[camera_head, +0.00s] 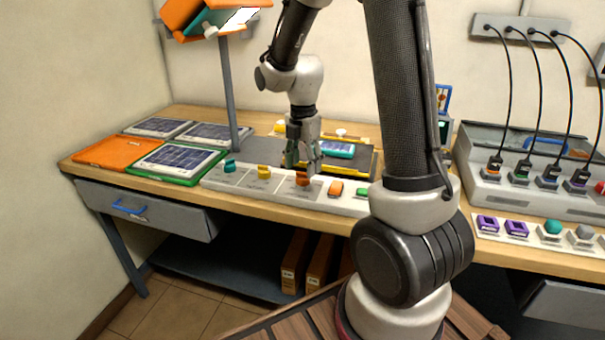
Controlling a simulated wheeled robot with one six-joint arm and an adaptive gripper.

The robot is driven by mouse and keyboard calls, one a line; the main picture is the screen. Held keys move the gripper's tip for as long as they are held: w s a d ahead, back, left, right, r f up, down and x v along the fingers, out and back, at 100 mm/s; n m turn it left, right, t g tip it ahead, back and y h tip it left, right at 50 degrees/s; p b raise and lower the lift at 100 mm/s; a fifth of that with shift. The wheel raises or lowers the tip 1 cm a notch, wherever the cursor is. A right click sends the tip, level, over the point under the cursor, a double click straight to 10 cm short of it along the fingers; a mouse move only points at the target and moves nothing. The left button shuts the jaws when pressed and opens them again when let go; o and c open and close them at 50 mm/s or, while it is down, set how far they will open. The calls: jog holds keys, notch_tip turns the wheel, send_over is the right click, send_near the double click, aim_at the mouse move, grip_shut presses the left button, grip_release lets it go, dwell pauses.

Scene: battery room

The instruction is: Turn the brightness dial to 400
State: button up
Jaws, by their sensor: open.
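A pale control panel (283,190) runs along the front edge of the bench. The fingers partly hide the area behind the dial.
An orange button (335,188) and a green button (363,193) sit right of the dials. A lamp post (232,95) rises behind the panel on the left. Solar panels (176,160) lie at the left. A grey case (500,185) with cables stands at the right.

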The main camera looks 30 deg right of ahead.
aim_at(303, 173)
jog(key=shift+f, duration=1.8)
jog(key=c, duration=1.1)
jog(key=shift+o, duration=0.2)
